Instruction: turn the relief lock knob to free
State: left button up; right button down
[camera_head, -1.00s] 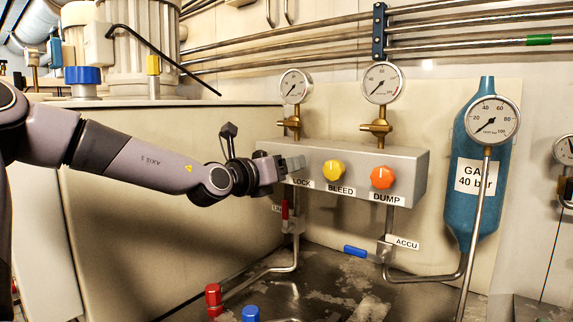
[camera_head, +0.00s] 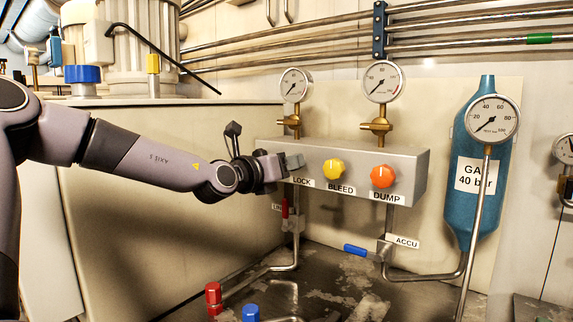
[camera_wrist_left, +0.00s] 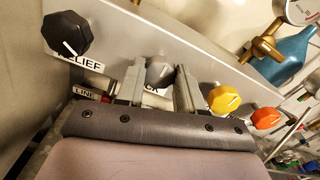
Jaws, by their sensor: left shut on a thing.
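The grey relief lock knob (camera_wrist_left: 159,74) sits on the front of the grey valve box (camera_head: 405,165), above a partly covered LOCK label. My left gripper (camera_wrist_left: 160,88) is shut on this knob, with one finger on each side of it. In the head view my left gripper (camera_head: 288,163) is at the left part of the box front and hides the knob. The knob's pointer mark cannot be made out. A black knob (camera_wrist_left: 68,33) labelled RELIEF is to its left in the wrist view. My right gripper is not in view.
A yellow BLEED knob (camera_head: 334,169) and an orange DUMP knob (camera_head: 382,176) are close to the right of my gripper. Two gauges (camera_head: 294,85) (camera_head: 382,81) stand above the box. A red-handled valve (camera_head: 285,208) and pipes are below. A blue accumulator (camera_head: 480,205) stands at right.

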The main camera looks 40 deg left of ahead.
pick_arm(q)
jog(key=shift+f+n, duration=0.1)
jog(key=shift+n, duration=0.7)
jog(key=shift+f+n+b, duration=0.15)
jog(key=shift+n+b, duration=0.4)
jog(key=shift+n, duration=7.55)
jog(key=o, duration=1.1)
jog(key=shift+c, duration=0.2)
jog(key=shift+s+a, duration=0.1)
jog(key=shift+s, duration=0.05)
